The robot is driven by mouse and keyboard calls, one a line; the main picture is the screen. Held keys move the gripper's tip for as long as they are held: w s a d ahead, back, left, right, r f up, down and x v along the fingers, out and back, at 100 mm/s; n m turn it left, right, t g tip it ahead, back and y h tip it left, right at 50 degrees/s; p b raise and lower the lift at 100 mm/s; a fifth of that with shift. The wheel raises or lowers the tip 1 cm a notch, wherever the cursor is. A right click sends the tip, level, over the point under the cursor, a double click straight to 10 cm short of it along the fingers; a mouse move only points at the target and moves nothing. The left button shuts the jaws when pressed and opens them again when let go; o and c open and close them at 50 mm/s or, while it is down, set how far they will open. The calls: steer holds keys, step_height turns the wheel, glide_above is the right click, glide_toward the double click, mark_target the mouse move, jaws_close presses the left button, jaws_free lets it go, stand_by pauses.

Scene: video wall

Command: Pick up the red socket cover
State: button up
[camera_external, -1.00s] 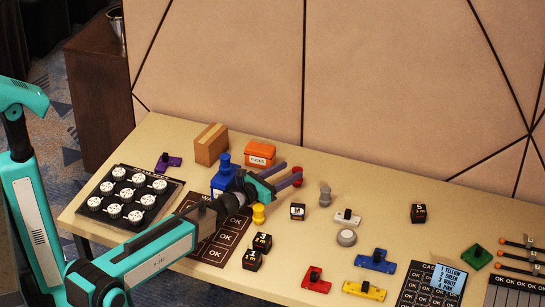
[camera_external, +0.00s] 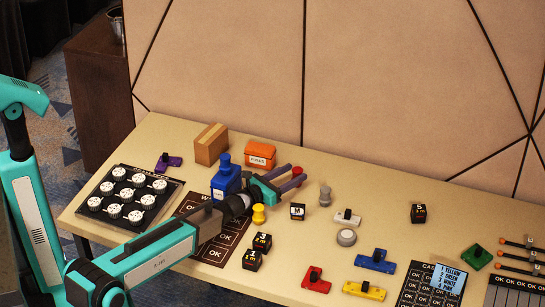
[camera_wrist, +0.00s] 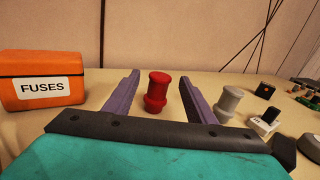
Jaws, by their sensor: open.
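The red socket cover, which I take to be the small red spool-shaped piece (camera_wrist: 157,92), stands upright on the table. In the wrist view it is between my two purple fingers, with a visible gap on each side. In the external view it is partly hidden at the fingertips (camera_external: 297,170). My gripper (camera_external: 293,174) is open and low over the table, pointing at the red piece, and holds nothing. A flat red piece with a black knob (camera_external: 316,281) lies near the front edge, far from my gripper.
An orange FUSES box (camera_wrist: 42,79) stands left of my gripper. A grey spool (camera_wrist: 229,101) stands to its right. A blue bottle-like piece (camera_external: 226,181) and a yellow spool (camera_external: 258,214) are close to my wrist. The wall rises behind the table.

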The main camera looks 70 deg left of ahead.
steer(key=shift+x, duration=1.4)
steer(key=c, duration=1.1)
